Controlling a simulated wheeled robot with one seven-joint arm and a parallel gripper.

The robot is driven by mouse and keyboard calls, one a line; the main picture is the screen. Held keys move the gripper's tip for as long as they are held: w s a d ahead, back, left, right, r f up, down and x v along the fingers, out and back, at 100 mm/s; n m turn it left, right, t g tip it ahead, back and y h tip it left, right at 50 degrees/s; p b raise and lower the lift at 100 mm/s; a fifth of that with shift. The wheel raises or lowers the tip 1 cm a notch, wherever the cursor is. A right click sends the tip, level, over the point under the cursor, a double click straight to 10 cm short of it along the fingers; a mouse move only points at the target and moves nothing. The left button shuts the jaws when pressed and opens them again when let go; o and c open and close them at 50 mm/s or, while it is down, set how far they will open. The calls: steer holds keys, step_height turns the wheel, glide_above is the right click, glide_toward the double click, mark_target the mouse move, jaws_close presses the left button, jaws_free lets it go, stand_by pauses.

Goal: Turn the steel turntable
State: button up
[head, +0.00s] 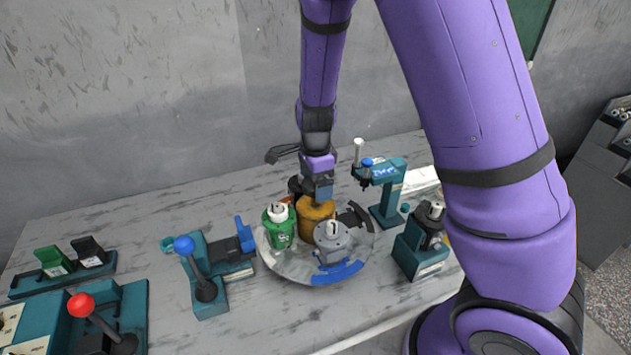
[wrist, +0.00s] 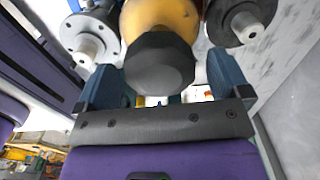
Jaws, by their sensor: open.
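The round steel turntable (head: 290,270) lies on the table in the head view. It carries a green motor part (head: 280,228), a grey motor part (head: 333,238) and an orange-yellow cylinder (head: 316,222). A blue curved piece (head: 338,272) sits on its front rim and a dark curved piece (head: 356,214) at its back right. My gripper (head: 318,190) points down just above the orange cylinder. In the wrist view my gripper (wrist: 165,68) is open, its blue fingers on either side of the cylinder's dark end (wrist: 160,65). Contact cannot be told.
Left of the turntable stands a teal fixture with a blue-knobbed lever (head: 185,246). A red-knobbed lever (head: 82,305) is at the front left. A teal press stand (head: 386,190) and a teal fixture (head: 420,250) stand close on the right. The back left table is clear.

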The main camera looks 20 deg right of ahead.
step_height(320, 180, up, 9)
steer(key=shift+r, duration=0.8)
steer(key=s+d+r+n+t, duration=0.2)
steer(key=s+d+r+n, duration=0.1)
steer(key=s+r+n, duration=0.6)
steer(key=s+d+r+n+t, duration=0.3)
steer(key=s+r+n, duration=0.6)
steer(key=s, duration=0.7)
steer(key=shift+d+r, duration=0.4)
steer(key=shift+r, duration=0.1)
